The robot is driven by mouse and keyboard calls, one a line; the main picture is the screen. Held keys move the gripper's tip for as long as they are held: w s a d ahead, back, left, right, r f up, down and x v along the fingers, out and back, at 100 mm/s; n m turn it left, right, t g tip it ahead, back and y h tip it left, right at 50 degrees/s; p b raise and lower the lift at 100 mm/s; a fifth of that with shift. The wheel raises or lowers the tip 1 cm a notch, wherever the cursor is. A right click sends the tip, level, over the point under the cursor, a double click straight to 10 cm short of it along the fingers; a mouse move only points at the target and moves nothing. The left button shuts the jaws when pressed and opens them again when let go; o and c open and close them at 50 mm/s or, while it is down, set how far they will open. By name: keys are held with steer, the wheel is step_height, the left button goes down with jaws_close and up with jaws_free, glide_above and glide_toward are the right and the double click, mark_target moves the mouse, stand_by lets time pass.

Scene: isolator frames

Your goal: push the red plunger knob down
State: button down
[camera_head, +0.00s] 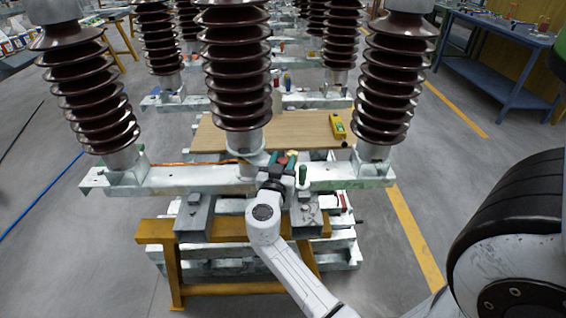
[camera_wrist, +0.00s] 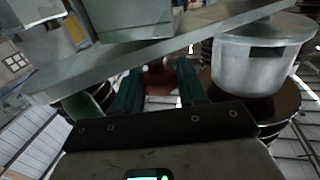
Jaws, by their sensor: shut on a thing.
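The red plunger knob (camera_wrist: 158,76) shows in the wrist view as a dark red rounded shape between and just beyond my gripper's dark green fingers. My gripper (camera_wrist: 160,92) is shut on it, with the fingers a knob's width apart. A small patch of red shows there between the fingers. The knob's lower part and its mount are hidden, so I cannot tell how far down it is.
Tall brown ribbed insulators (camera_head: 235,65) stand on the beam to the left, middle and right. A wooden board (camera_head: 290,131) with a yellow device (camera_head: 338,126) lies behind. A yellow trestle (camera_head: 155,232) supports the front.

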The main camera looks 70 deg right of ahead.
steer(key=c, duration=1)
jaws_free()
steer(key=shift+f, duration=0.45)
steer(key=shift+o, duration=1.3)
steer(key=shift+r, duration=0.2)
steer(key=s+a+b, duration=0.1)
steer(key=a+b, duration=0.1)
steer(key=a, duration=0.8)
steer(key=shift+s+a, duration=0.2)
steer(key=shift+a, duration=0.2)
steer(key=s+a+f+n+g+y+p, duration=0.1)
steer(key=s+a+f+n+y, duration=0.35)
steer(key=a+f+y, duration=0.2)
steer(key=s+a+f+n+y, duration=0.3)
steer(key=a+f+n+y, duration=0.25)
steer(key=f, duration=0.25)
steer(key=s+a+f+n+y, duration=0.1)
steer(key=s+a+n+y, duration=0.2)
steer(key=a, duration=0.6)
steer(key=n+y, duration=0.2)
steer(key=n, duration=0.1)
steer(key=shift+s+g+y+p, duration=0.15)
steer(key=shift+g+y+p, duration=0.15)
steer(key=shift+p, duration=0.05)
